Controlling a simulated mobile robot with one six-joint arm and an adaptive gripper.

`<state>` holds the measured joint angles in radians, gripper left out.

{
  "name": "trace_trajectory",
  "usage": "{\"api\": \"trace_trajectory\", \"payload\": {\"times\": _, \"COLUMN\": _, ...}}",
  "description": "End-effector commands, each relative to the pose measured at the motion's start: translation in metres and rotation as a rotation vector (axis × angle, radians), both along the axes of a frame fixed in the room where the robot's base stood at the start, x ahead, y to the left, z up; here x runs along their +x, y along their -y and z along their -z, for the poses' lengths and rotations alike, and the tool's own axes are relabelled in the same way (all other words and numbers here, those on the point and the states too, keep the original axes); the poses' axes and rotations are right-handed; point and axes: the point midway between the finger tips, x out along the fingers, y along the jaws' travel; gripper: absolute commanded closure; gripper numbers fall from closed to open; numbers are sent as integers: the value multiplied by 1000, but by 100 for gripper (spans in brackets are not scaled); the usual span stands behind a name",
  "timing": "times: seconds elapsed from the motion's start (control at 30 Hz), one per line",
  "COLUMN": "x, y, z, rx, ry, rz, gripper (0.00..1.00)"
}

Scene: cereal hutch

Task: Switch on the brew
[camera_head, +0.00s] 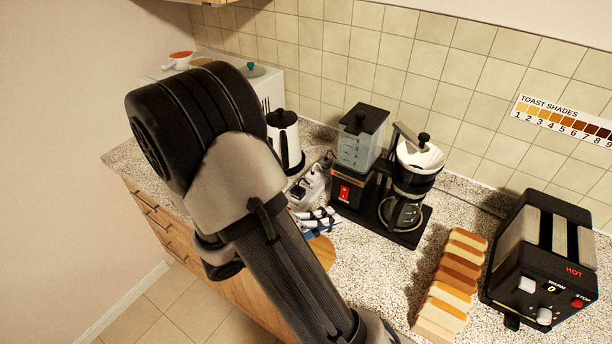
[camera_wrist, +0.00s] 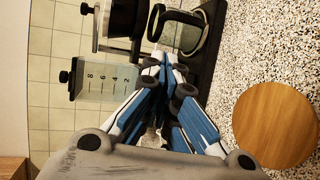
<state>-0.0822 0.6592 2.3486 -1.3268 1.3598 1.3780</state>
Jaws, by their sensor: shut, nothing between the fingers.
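The coffee maker (camera_head: 372,205) stands on the counter against the tiled wall. It has a clear water tank (camera_head: 357,148), a glass carafe (camera_head: 402,208) and a white filter cone (camera_head: 420,157). Its red switch (camera_head: 345,193) is on the front, below the tank; I cannot tell its position. My gripper (camera_head: 328,222) is shut and empty, just in front of the machine's base, a little below and left of the switch. In the wrist view the closed fingertips (camera_wrist: 168,64) point at the machine, between the tank (camera_wrist: 108,82) and carafe handle (camera_wrist: 185,32). The switch is hidden there.
A black toaster (camera_head: 545,260) stands at the right, with a row of bread slices (camera_head: 455,278) beside it. A white kettle (camera_head: 285,140) is left of the coffee maker. A round wooden board (camera_wrist: 276,125) lies near my gripper. A white box-shaped appliance (camera_head: 262,88) stands behind.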

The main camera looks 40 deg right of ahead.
Motion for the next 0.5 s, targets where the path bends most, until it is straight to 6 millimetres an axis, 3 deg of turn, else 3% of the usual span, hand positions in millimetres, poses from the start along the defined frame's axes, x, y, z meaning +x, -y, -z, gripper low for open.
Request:
{"api": "trace_trajectory", "payload": {"times": 0.2, "x": 37, "y": 2, "z": 51, "rx": -112, "ry": 14, "rz": -226, "gripper": 100}}
{"api": "trace_trajectory", "payload": {"times": 0.33, "x": 50, "y": -2, "z": 78, "rx": -122, "ry": 40, "rz": -328, "gripper": 100}}
{"api": "trace_trajectory", "payload": {"times": 0.5, "x": 56, "y": -6, "z": 97, "rx": -117, "ry": 64, "rz": -395, "gripper": 100}}
